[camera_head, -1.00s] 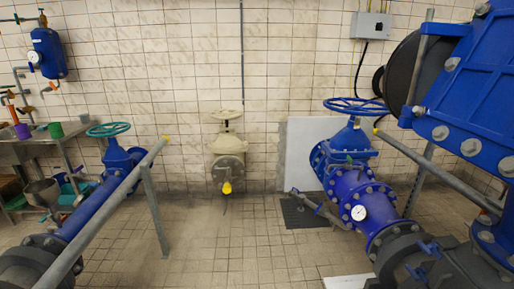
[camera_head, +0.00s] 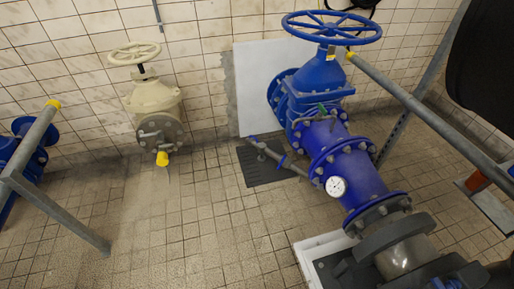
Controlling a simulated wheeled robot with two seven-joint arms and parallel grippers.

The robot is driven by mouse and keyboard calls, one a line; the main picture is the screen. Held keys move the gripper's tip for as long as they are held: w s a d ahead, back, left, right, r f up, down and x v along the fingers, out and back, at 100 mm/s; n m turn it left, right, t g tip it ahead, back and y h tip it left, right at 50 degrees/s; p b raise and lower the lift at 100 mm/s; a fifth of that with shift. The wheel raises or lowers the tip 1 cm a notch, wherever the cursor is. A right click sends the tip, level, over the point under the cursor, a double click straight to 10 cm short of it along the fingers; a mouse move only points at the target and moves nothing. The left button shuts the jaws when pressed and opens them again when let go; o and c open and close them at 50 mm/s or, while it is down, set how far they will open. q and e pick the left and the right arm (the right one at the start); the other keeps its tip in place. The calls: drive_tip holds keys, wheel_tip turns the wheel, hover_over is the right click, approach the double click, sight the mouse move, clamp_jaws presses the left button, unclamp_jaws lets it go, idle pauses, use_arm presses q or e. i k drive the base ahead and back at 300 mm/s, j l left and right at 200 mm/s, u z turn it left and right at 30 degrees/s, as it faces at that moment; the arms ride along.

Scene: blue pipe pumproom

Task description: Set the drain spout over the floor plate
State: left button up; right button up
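The drain spout (camera_head: 278,156) looks to be the thin grey side pipe that runs left from the low side of the big blue valve and pipe. It has a small blue fitting, and its outer end points to the upper left. The dark floor plate (camera_head: 262,173) lies flat on the tiles below it, against the foot of the wall. In the picture the spout crosses the plate's upper part. I cannot tell its height above the plate. Neither of my grippers is in view.
The blue valve has a large handwheel (camera_head: 331,27) and a white gauge (camera_head: 336,187). A cream valve (camera_head: 155,108) with a yellow-tipped outlet stands left. Grey railings (camera_head: 55,215) (camera_head: 430,115) flank both sides. The tiled floor (camera_head: 185,230) between is clear.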

sight(261, 146)
drive_tip(key=i, duration=0.2)
drive_tip(key=i+j+z, duration=0.35)
drive_tip(key=i+j, duration=0.15)
drive_tip(key=i, duration=0.3)
drive_tip(key=i+j+z, duration=0.4)
drive_tip(key=i+j, duration=0.3)
drive_tip(key=i+j+z, duration=0.35)
drive_tip(key=i+j, duration=0.35)
drive_tip(key=j, duration=0.25)
